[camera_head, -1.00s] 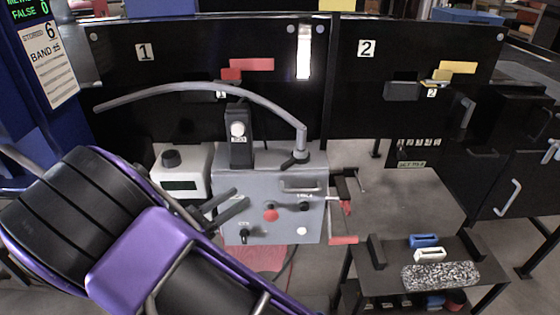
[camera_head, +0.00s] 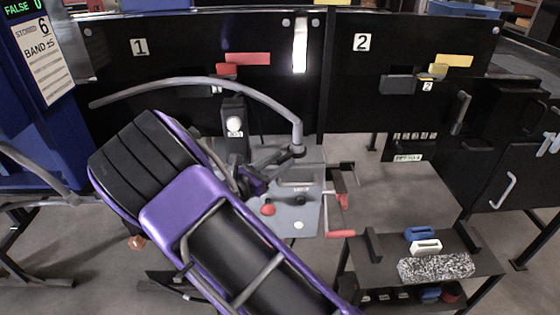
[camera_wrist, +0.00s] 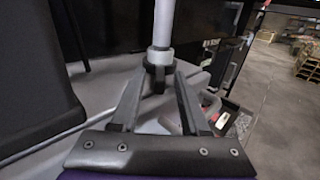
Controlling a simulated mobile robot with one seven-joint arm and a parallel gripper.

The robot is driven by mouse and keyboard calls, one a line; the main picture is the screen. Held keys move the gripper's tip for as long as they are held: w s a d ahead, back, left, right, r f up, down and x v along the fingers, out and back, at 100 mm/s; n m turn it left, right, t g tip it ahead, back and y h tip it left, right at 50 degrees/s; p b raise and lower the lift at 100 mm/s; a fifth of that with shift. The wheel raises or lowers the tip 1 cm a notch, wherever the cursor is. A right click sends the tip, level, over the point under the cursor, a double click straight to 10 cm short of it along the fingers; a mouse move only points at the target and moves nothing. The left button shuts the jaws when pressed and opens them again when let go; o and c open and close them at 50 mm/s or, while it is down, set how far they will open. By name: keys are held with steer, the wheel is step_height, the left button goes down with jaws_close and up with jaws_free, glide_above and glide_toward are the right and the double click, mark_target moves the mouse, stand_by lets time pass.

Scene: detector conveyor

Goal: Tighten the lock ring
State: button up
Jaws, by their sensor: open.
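The lock ring (camera_wrist: 158,58) is a dark collar with lobes at the foot of a grey upright pole (camera_wrist: 163,22). In the head view the ring (camera_head: 297,150) sits where the long curved grey arm (camera_head: 200,83) comes down onto the grey machine box (camera_head: 292,215). My gripper (camera_wrist: 160,78) is open, its two fingers pointing at the ring, with the tips close to either side of its lower part. Contact cannot be told. In the head view my gripper (camera_head: 280,156) reaches the ring from the left, partly hidden by my arm.
A black upright unit with a round white face (camera_head: 234,125) stands left of the pole. A red-handled crank (camera_head: 340,233) sticks out at the box's right. Farther right is a low table (camera_head: 385,278) with blue and white blocks. Black panels (camera_head: 350,90) stand behind.

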steer(key=shift+w+d, duration=0.1)
steer(key=shift+w, duration=0.05)
jaws_close()
stand_by(1.4)
